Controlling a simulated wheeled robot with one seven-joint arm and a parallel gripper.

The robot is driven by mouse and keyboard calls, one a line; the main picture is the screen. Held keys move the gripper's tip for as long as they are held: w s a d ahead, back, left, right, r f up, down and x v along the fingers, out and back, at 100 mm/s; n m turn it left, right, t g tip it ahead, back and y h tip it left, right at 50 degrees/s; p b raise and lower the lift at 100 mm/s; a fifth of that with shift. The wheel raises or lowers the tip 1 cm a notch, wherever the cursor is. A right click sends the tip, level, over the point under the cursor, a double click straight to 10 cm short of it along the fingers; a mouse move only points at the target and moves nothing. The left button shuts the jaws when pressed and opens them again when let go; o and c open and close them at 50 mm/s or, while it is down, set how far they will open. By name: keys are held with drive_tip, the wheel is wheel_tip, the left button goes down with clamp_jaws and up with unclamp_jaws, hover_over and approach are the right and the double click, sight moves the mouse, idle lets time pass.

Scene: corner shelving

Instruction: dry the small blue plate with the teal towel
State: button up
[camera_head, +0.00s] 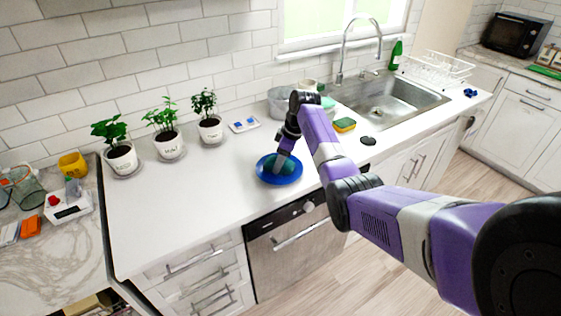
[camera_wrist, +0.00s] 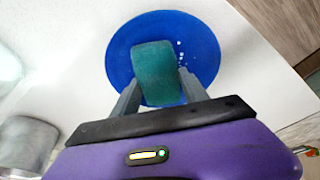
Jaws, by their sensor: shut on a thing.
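The small blue plate (camera_head: 290,178) lies on the white counter below the potted plants. It fills the upper middle of the wrist view (camera_wrist: 122,48). The teal towel (camera_wrist: 155,72), a folded bundle, is over the plate, between my gripper's fingers. My gripper (camera_wrist: 156,92) is shut on the towel, pointing down at the plate. In the head view my gripper (camera_head: 281,162) is partly hidden by its own wrist. Several pale droplets show on the plate to the right of the towel in the wrist view. I cannot tell how firmly the towel presses on the plate.
Several potted plants (camera_head: 168,146) stand along the wall. A small white tray (camera_head: 244,125) lies behind the plate. The counter left of the plate is clear.

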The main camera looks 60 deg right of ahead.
wheel_tip(320, 180, up, 3)
drive_tip(key=shift+f+p, duration=0.1)
drive_tip(key=shift+p, duration=0.9)
drive_tip(key=shift+r, duration=2.05)
